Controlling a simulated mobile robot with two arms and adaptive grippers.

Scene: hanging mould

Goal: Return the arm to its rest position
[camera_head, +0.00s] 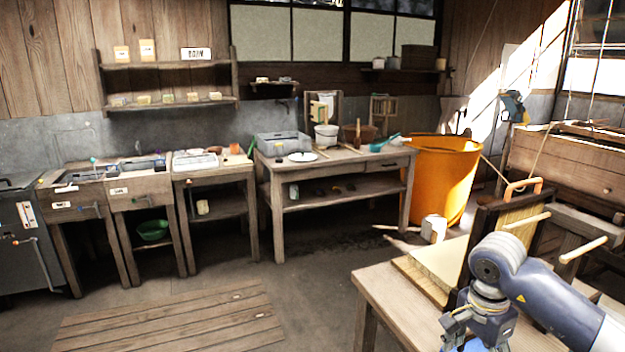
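My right arm comes in from the lower right over the near wooden table (375,290). Its wrist bends down, and the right gripper (478,335) points downward at the bottom edge. The fingertips are cut off or hidden, so I cannot tell whether it is open or shut. A dark-framed mould (518,222) with a slatted, straw-coloured face stands upright just behind the wrist, with an orange handle (523,186) on top. My arm hides its lower part. I cannot tell whether the mould hangs or rests on something. My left arm and gripper are not in view.
Wooden pegs (583,249) stick out beside the mould. A pale board (442,262) lies on the near table. An orange tub (440,180) stands behind, beside a long worktable (275,173). Open floor and a slatted wooden platform (170,325) lie to the left.

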